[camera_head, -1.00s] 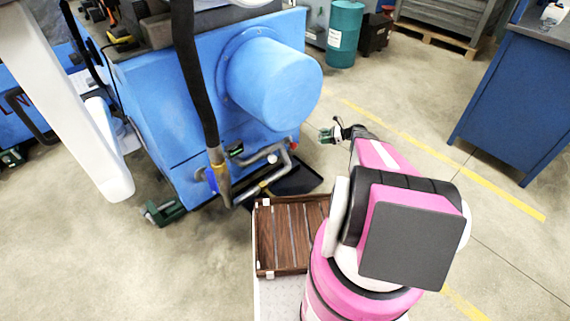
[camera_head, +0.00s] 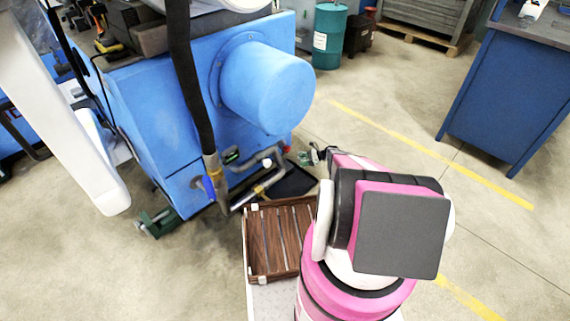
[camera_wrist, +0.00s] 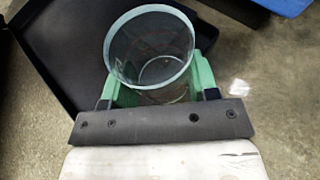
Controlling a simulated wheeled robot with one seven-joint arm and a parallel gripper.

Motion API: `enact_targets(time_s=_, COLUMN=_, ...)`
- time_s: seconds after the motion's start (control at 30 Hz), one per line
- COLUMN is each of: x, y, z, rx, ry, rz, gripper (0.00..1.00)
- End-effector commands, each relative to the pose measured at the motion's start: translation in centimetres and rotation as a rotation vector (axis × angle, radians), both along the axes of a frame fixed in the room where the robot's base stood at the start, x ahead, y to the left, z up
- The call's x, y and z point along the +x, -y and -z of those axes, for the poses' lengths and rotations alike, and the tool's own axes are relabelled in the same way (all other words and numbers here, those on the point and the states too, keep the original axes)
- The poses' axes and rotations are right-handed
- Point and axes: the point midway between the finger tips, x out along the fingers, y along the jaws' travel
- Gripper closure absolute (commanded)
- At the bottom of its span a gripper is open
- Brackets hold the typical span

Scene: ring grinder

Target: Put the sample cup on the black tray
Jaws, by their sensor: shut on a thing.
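The sample cup (camera_wrist: 150,50) is a clear, glass-like cylinder in the wrist view. My gripper (camera_wrist: 155,80), with green fingers on both sides of the cup, is shut on it. In the head view my gripper (camera_head: 309,157) is small, just right of the black tray (camera_head: 292,183); the cup is hard to make out there. The black tray lies low beside the blue machine, partly behind pipes. In the wrist view the tray (camera_wrist: 72,88) shows to the left of and behind the cup. The cup is apart from the tray floor as far as I can tell.
The blue machine (camera_head: 150,110) with a round housing (camera_head: 268,92), a black hose (camera_head: 188,90) and grey pipes (camera_head: 262,175) stands left of the tray. A brown slatted wooden crate (camera_head: 272,240) is in front. Open floor (camera_head: 400,110) lies to the right, before a blue cabinet (camera_head: 500,100).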

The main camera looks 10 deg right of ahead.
Motion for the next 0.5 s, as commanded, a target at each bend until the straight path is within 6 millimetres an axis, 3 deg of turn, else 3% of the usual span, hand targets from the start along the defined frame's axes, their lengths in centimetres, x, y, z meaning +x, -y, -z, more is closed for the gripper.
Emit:
enact_targets(time_s=0.1, x=0.4, y=-2.9, z=0.0, rx=0.0, ry=0.0, rz=-0.003, gripper=0.72)
enact_targets(time_s=0.23, x=0.8, y=-5.2, z=-0.1, rx=0.001, ry=0.001, rz=-0.001, gripper=0.72)
enact_targets(time_s=0.5, x=1.1, y=-7.0, z=0.0, rx=0.0, ry=0.0, rz=0.0, gripper=0.72)
